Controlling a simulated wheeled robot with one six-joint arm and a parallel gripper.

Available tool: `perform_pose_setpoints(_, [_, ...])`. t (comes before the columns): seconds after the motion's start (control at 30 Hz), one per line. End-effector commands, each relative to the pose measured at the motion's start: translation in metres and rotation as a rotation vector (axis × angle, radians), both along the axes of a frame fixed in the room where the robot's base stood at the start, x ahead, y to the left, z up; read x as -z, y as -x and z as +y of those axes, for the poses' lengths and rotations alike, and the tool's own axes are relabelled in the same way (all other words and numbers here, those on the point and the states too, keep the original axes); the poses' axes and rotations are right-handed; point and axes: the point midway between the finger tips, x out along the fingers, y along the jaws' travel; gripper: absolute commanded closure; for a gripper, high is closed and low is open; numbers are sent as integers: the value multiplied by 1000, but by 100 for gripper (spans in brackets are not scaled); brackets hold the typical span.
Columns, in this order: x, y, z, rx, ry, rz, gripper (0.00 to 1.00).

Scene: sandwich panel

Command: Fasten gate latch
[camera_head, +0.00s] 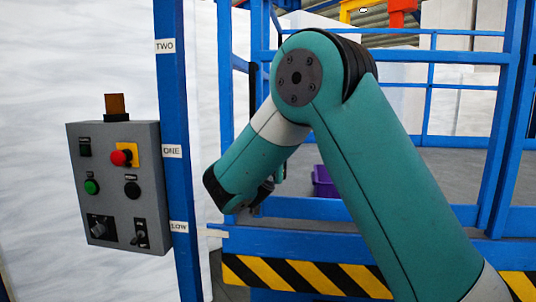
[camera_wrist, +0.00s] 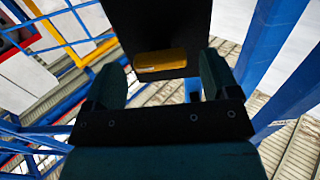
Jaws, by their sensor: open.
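My gripper (camera_head: 266,188) is partly hidden behind my teal arm in the head view, near the blue gate rails (camera_head: 310,208). In the wrist view my gripper (camera_wrist: 160,82) is open, with its teal fingers apart. A dark plate (camera_wrist: 155,25) with a yellow bar (camera_wrist: 160,61) shows in the gap between the fingers; I cannot tell if either is part of the latch, or if anything touches. A small pale tab (camera_head: 217,233) sticks out by the post at the "LOW" label. The latch is not clearly recognisable.
A grey control box (camera_head: 118,190) with a red button hangs left of the blue post (camera_head: 176,110). A black-and-yellow striped board (camera_head: 320,277) runs below the gate. A purple bin (camera_head: 324,182) stands behind it. Blue beams (camera_wrist: 275,45) flank my gripper.

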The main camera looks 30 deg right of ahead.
Motion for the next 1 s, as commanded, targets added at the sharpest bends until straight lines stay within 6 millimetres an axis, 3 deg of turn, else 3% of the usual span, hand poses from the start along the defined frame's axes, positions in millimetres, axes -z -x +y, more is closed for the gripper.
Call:
perform_pose_setpoints(0.13, [-1,-9,-9,1,1,1,19])
perform_pose_setpoints(0.47, [0,-12,-11,-1,0,0,19])
perform_pose_setpoints(0.7, [0,-12,-11,-1,1,1,69])
perform_pose_setpoints(1.0, [1,-12,-11,-1,22,21,68])
